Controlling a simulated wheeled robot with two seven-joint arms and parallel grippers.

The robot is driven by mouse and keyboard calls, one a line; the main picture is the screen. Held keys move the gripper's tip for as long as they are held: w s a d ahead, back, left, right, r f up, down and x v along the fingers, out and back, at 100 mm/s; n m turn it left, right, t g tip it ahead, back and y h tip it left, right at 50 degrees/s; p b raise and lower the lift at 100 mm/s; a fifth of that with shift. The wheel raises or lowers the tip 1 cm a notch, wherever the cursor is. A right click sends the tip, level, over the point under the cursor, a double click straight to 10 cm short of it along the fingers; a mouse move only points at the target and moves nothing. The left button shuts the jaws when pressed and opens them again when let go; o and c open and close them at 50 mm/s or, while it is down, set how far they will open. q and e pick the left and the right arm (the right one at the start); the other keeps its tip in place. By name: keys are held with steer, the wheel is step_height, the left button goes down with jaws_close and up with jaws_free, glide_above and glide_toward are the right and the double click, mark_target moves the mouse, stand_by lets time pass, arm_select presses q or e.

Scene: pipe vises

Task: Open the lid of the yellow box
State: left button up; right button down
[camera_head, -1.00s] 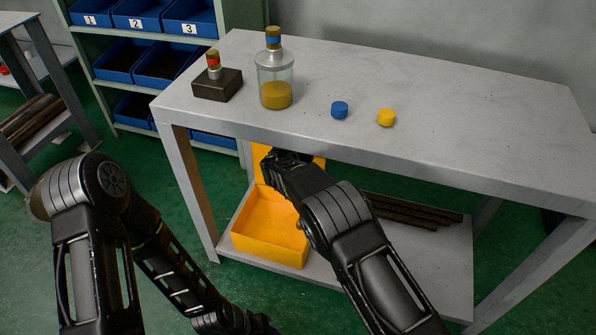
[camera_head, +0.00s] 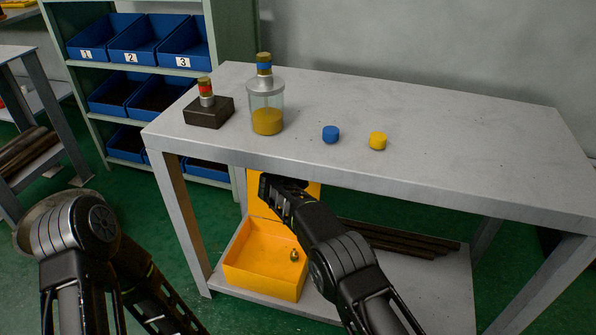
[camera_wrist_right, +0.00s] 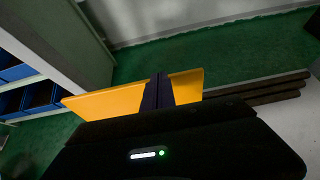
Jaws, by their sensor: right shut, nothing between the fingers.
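The yellow box (camera_head: 250,277) stands on the lower shelf under the table, its inside visible. Its lid (camera_head: 254,204) stands raised at the box's back edge. My right gripper (camera_head: 267,184) is in front of the raised lid, beneath the tabletop, and partly covers it. In the right wrist view the fingers (camera_wrist_right: 158,90) are closed together and overlap the yellow lid (camera_wrist_right: 105,103); I cannot tell whether they touch it. A small brass-coloured object (camera_head: 293,255) lies in the box. My left arm is at the lower left, its gripper outside the picture.
The tabletop (camera_head: 440,130) above carries a dark block (camera_head: 208,116), a jar (camera_head: 266,108), a blue cap (camera_head: 331,134) and a yellow cap (camera_head: 378,141). Dark pipes (camera_head: 400,238) lie on the lower shelf at right. A table leg (camera_head: 180,220) stands left of the box.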

steer(key=shift+w+d+r, duration=0.25)
steer(key=shift+w+r, duration=0.1)
steer(key=shift+r, duration=0.3)
steer(key=f+p+v, duration=0.1)
steer(key=p+v, duration=0.2)
steer(key=v, duration=0.4)
steer(key=shift+s+a, duration=0.35)
steer(key=shift+s, duration=0.3)
